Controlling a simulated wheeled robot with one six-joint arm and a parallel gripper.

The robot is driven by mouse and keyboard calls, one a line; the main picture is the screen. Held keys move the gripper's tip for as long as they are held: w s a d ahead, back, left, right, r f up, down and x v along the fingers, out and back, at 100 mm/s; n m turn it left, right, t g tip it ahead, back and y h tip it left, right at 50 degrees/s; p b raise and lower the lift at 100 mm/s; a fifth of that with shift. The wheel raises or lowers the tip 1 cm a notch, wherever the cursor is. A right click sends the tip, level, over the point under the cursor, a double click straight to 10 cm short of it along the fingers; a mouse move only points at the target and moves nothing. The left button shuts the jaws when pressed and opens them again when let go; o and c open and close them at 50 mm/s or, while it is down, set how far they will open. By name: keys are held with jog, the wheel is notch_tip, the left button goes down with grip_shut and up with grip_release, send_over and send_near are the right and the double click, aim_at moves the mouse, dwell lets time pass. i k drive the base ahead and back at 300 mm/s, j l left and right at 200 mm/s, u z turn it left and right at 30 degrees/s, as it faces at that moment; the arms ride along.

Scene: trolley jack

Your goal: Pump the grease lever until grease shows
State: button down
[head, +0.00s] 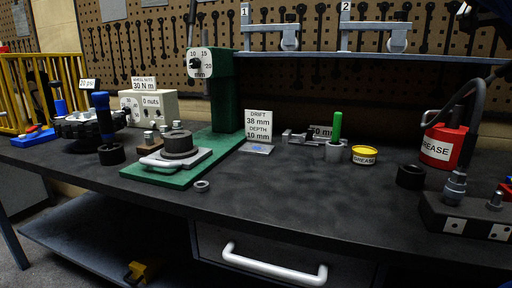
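A red grease can (438,146) with a white label reading "REASE" stands at the right of the bench. A dark curved hose or lever (478,98) rises over it; I cannot tell which part is the pump lever. In front is a dark block (470,223) with a grey stepped fitting (455,187) and a smaller metal nipple (495,201) on top. I cannot make out any grease on them. A yellow-lidded tin (364,155) labelled "GREASE" sits left of the can. My gripper is not in view.
A black ring (410,176) stands left of the block. A green-handled tool (337,127) stands behind. The centre-right bench front is clear. A shelf (370,56) overhangs the back.

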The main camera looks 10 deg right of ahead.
aim_at(495, 76)
jog(key=k, duration=0.85)
